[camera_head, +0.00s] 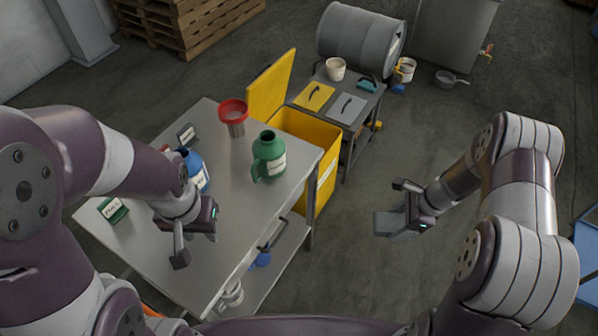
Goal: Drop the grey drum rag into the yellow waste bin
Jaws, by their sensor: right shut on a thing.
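The yellow waste bin (326,178) stands just behind the right end of the steel table, with its yellow lid (271,86) raised. Part of the bin is hidden behind the table. My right gripper (398,211) is shut on a small grey thing, which looks like the grey drum rag (388,224). It holds it over open floor, to the right of the bin and apart from it. My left gripper (182,236) hangs over the front left of the table and looks open and empty.
The steel table (225,212) bears a green jug (269,157), a red funnel (233,113), a blue bottle (194,170) and a green-labelled box (113,209). A grey cart (350,140) and a grey drum (358,45) stand behind the bin. Floor between the bin and my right arm is clear.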

